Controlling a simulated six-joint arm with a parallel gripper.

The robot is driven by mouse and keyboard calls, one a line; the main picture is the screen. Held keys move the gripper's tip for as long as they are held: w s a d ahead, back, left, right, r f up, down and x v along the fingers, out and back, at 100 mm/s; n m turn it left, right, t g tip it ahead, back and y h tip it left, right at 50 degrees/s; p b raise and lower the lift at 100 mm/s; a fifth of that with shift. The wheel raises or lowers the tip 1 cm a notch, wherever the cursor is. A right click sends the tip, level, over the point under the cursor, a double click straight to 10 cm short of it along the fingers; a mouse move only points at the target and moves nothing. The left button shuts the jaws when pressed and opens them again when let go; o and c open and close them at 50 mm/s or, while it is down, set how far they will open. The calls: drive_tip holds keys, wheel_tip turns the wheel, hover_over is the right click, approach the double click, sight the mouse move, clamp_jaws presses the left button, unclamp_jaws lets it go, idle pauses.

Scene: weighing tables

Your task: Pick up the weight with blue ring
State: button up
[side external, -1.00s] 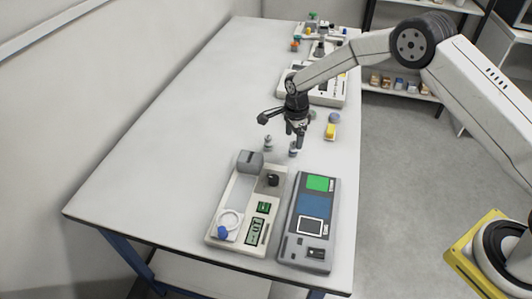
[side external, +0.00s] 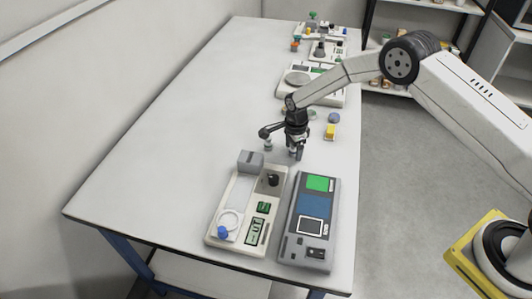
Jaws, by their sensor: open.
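Two small grey metal weights stand on the white table behind the scale. The left weight (side external: 268,145) stands clear of my gripper. The right weight (side external: 292,151) is mostly hidden by my gripper (side external: 296,154), which points down with open fingers at table height. The fingers are at or around this weight; I cannot tell whether they touch it. The ring colours on both weights are too small to tell.
A beige scale (side external: 233,210) with a blue knob and a grey device (side external: 310,222) with green and blue panels stand in front. A yellow block (side external: 330,132) and a blue round item (side external: 334,117) lie to the right. Another scale (side external: 312,94) stands behind. The left table surface is clear.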

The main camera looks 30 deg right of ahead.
clamp_jaws()
idle(0.3)
drive_tip(key=shift+r, duration=0.2)
drive_tip(key=shift+r, duration=0.4)
drive_tip(key=s+d+r, duration=0.1)
drive_tip(key=s+r, duration=1.1)
drive_tip(key=s, duration=0.2)
idle(0.7)
